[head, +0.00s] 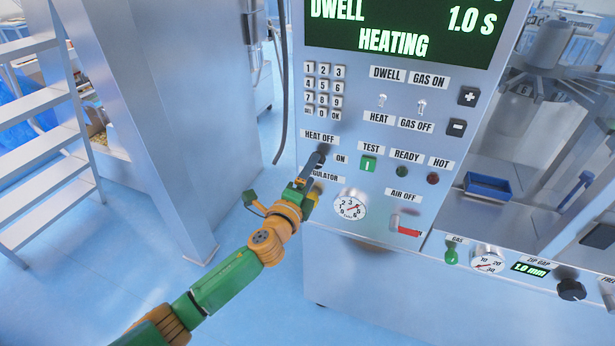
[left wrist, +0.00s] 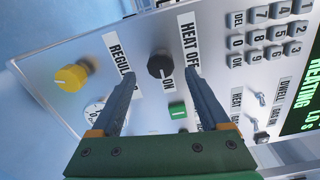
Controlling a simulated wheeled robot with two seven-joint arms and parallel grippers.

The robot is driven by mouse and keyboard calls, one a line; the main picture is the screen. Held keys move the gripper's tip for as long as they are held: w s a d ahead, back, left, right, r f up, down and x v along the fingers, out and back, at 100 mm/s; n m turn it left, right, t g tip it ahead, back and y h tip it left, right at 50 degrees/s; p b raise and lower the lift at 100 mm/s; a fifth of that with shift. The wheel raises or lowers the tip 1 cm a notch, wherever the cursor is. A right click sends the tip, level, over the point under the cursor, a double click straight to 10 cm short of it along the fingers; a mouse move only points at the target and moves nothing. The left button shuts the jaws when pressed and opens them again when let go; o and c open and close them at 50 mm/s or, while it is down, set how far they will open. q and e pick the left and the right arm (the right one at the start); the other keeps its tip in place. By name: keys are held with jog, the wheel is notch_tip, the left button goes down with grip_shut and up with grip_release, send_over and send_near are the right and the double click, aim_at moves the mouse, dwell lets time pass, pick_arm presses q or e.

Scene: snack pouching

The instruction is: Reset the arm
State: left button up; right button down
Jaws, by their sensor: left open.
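My left arm reaches in from the lower left in the head view. Its gripper (head: 317,162) is at the control panel (head: 345,150), at the heat knob's place. In the left wrist view the gripper (left wrist: 162,74) is open, with one finger on each side of the black heat knob (left wrist: 160,65). No gap or contact between fingers and knob can be made out. The knob sits between the HEAT OFF and ON labels. In the head view the gripper largely hides it. My right gripper is not seen.
The display (head: 395,30) reads HEATING. A yellow regulator knob (left wrist: 71,77), a pressure gauge (head: 349,205), a green test button (head: 368,164) and a red air lever (head: 408,230) are close by. A blue tray (head: 488,186) lies at right. Open floor (head: 265,280) is below.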

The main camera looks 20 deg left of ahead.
pick_arm(q)
jog(key=s, duration=0.3)
jog(key=shift+s+a, duration=0.1)
jog(key=shift+s, duration=0.15)
